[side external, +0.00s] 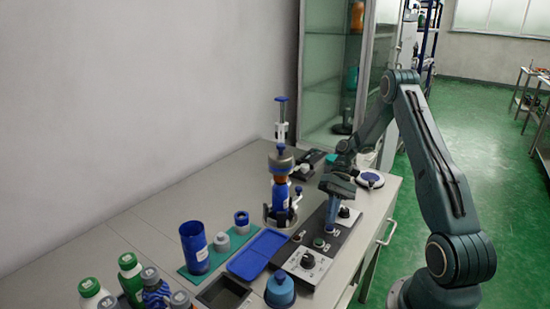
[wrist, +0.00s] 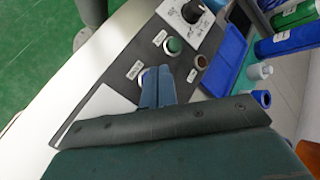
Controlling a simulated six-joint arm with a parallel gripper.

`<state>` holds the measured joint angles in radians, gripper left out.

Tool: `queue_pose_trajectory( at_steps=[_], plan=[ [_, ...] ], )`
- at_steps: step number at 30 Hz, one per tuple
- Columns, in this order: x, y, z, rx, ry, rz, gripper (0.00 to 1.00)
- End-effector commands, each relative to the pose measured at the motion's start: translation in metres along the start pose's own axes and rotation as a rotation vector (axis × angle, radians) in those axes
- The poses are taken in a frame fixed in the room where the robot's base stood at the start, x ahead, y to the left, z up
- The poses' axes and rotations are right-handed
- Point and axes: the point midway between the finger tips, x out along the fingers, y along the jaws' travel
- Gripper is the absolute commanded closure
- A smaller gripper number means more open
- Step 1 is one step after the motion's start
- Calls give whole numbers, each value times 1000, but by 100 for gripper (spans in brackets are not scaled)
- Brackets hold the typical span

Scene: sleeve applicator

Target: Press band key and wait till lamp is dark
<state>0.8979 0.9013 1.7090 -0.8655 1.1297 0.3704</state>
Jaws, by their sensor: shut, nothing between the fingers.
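The dark control panel (side external: 328,222) lies on the bench, with a labelled green key (wrist: 173,45) and a brownish round lamp or button (wrist: 201,61) beside it. The same green key (side external: 318,242) and brownish round part (side external: 297,236) show in the side view. My gripper (wrist: 158,72) is shut and empty, pointing down at the panel. Its tips cover most of another labelled key (wrist: 142,75); I cannot tell whether they touch it. In the side view my gripper (side external: 330,229) is low over the panel. Whether the lamp is lit is unclear.
The applicator stand (side external: 281,160) holds a bottle with a blue sleeve (side external: 280,194) behind the panel. A blue tray (side external: 257,254), a blue cup (side external: 195,247) and several capped bottles stand at the left.

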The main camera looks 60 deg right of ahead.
Motion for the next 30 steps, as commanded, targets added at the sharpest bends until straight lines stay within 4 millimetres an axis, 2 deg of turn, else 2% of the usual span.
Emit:
queue_pose_trajectory(
  at_steps=[30],
  plan=[
    [7,5,-5,0,0,0,100]
  ],
)
